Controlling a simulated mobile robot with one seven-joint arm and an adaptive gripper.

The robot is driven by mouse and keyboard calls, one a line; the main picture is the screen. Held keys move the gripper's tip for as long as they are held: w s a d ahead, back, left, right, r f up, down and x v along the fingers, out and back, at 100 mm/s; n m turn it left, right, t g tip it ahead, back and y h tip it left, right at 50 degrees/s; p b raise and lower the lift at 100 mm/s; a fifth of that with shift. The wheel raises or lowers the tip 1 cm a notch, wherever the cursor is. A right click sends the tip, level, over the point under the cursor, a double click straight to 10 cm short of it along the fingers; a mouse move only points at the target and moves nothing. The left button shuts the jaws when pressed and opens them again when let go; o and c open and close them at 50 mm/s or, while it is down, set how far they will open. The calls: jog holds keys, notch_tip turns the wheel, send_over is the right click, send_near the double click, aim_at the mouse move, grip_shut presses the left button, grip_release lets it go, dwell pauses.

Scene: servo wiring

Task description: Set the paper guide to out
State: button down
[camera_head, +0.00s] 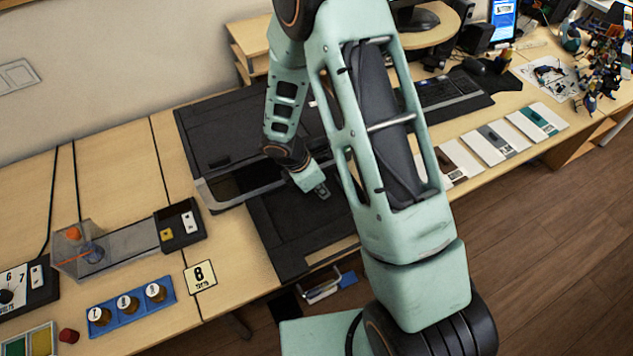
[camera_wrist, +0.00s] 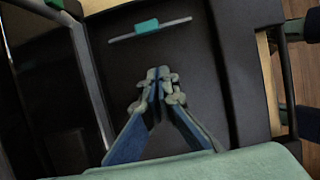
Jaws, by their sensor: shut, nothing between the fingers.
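A black printer-like machine (camera_head: 225,135) stands on the desk, with a flat dark tray (camera_head: 290,240) extending from its front. In the wrist view the tray floor (camera_wrist: 100,60) carries a thin grey straight slot or rail (camera_wrist: 178,23). A small teal tab (camera_wrist: 147,26), seemingly the paper guide, sits on this rail, left of its middle. My gripper (camera_head: 321,191) is over the tray, close to the machine's front. In the wrist view my gripper (camera_wrist: 156,78) is shut and empty, its tips apart from the tab in the picture. I cannot make out the tab in the head view.
The tray's raised side (camera_wrist: 235,70) borders the gripper.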

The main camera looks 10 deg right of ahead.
jog(key=d, duration=0.1)
jog(key=w+d+p, duration=0.1)
jog(key=d, duration=0.1)
jog(key=shift+d, duration=0.2)
jog(key=shift+w+d, duration=0.15)
jog(key=shift+d, duration=0.1)
jog(key=shift+w+d, duration=0.25)
jog(key=shift+d, duration=0.45)
jog(key=shift+w+d, duration=0.2)
jog(key=shift+d, duration=0.5)
jog(key=shift+a, duration=0.1)
jog(key=shift+a, duration=0.25)
jog(key=a, duration=0.1)
jog(key=s+a, duration=0.1)
jog(key=a+r, duration=0.1)
jog(key=a, duration=0.1)
jog(key=shift+s+r, duration=0.1)
jog(key=shift+s, duration=0.05)
jog(key=v, duration=0.8)
jog(key=shift+r, duration=0.35)
